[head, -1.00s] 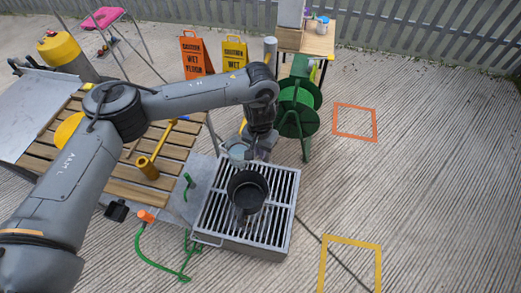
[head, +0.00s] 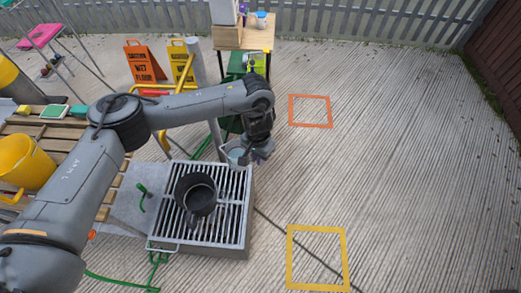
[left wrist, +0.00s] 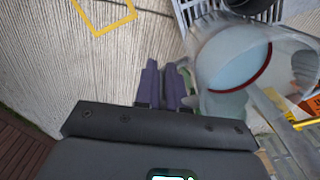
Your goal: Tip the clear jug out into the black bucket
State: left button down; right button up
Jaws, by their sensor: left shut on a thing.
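The clear jug (head: 236,154) is in my left gripper (head: 258,153), above the back right corner of the metal grate. In the left wrist view the jug (left wrist: 234,60) looks pale blue inside with a red line around it. The fingers of my left gripper (left wrist: 168,88) are close together beside the jug; the exact grip spot is hard to make out. The black bucket (head: 185,186) stands on the grate, left of and nearer than the jug. Its dark rim also shows at the top of the left wrist view (left wrist: 250,7). My right gripper is not in view.
The slatted metal grate (head: 222,228) is under the bucket. Wet-floor signs (head: 145,62) and a small table (head: 243,33) stand behind. The ground at right, with orange (head: 310,96) and yellow (head: 289,256) outlines, is clear.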

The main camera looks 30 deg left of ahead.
pick_arm(q)
jog(key=s+a+f+m+b, duration=0.3)
jog(key=s+a+f+m, duration=0.25)
jog(key=f, duration=0.55)
jog(key=s+a+f+m+b, duration=0.3)
jog(key=s+a+f+m, duration=0.15)
jog(key=a+f, duration=0.4)
jog(key=s+a+f+m+b, duration=0.4)
jog(key=s+f, duration=0.1)
jog(key=f, duration=0.7)
jog(key=a+r+t+h+b, duration=0.1)
jog(key=a+r+h+b, duration=0.1)
jog(key=r+h+b, duration=0.4)
jog(key=a+r+t+h+b, duration=0.1)
jog(key=a+r+h+b, duration=0.1)
jog(key=r+h+b, duration=0.5)
jog(key=h+b, duration=0.6)
jog(key=b, duration=0.9)
jog(key=shift+s+a+h, duration=0.2)
jog(key=shift+s+h, duration=0.1)
jog(key=shift+h, duration=0.1)
dwell(0.5)
